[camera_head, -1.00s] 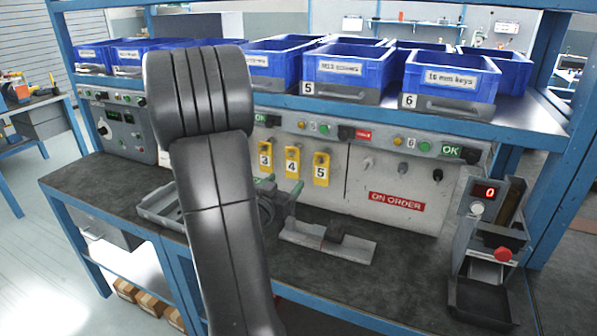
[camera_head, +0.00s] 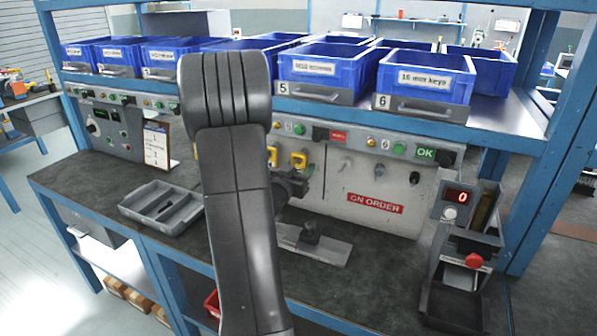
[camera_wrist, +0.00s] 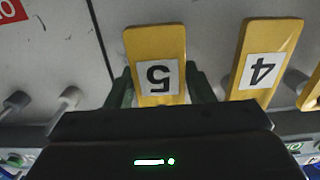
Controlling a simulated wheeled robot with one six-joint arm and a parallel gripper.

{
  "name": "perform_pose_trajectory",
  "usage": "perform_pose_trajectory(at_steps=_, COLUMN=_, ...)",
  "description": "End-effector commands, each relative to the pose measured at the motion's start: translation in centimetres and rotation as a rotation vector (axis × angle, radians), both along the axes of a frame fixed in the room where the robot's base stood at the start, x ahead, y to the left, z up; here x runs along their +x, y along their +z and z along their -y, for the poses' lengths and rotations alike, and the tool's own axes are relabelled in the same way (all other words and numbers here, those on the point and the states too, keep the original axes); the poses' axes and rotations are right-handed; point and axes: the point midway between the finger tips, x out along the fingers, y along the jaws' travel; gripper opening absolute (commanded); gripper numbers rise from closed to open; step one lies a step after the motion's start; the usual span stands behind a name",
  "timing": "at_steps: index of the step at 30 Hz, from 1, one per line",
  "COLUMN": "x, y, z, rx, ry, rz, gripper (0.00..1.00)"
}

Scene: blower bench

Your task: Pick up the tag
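A yellow tag marked 5 (camera_wrist: 155,50) hangs on the grey panel, upside down in the wrist view. My gripper (camera_wrist: 160,80) has its green fingers on either side of this tag, close to its edges. I cannot tell whether they press on it. A second yellow tag marked 4 (camera_wrist: 258,60) hangs to the right there, outside the fingers. In the head view my arm hides much of the area. The upper part of tag 5 (camera_head: 299,155) shows above my dark gripper (camera_head: 290,186), and another yellow tag (camera_head: 273,155) is mostly hidden behind the arm.
Blue bins (camera_head: 425,78) stand on the shelf above the panel. A grey tray (camera_head: 166,210) lies on the bench at left. A flat metal fixture (camera_head: 325,250) lies below the panel. A device with a red button (camera_head: 473,261) stands at right. Bare bench lies between tray and arm.

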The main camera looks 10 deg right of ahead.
Motion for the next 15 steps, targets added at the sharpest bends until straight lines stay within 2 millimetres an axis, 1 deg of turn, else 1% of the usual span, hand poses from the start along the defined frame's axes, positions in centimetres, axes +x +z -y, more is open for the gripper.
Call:
perform_pose_trajectory(at_steps=1, x=-0.01, y=0.0, z=-0.01, rx=0.0, ry=0.0, rz=0.0, gripper=0.38)
perform_pose_trajectory(at_steps=2, x=-0.01, y=0.01, z=-0.01, rx=0.0, ry=0.0, rz=0.0, gripper=0.32)
perform_pose_trajectory(at_steps=3, x=-0.02, y=0.01, z=-0.01, rx=0.0, ry=0.0, rz=0.0, gripper=0.24)
perform_pose_trajectory(at_steps=4, x=-0.02, y=0.01, z=-0.01, rx=0.0, ry=0.0, rz=0.0, gripper=0.19)
perform_pose_trajectory(at_steps=15, x=-0.02, y=0.34, z=-0.01, rx=0.0, ry=0.0, rz=0.001, gripper=0.19)
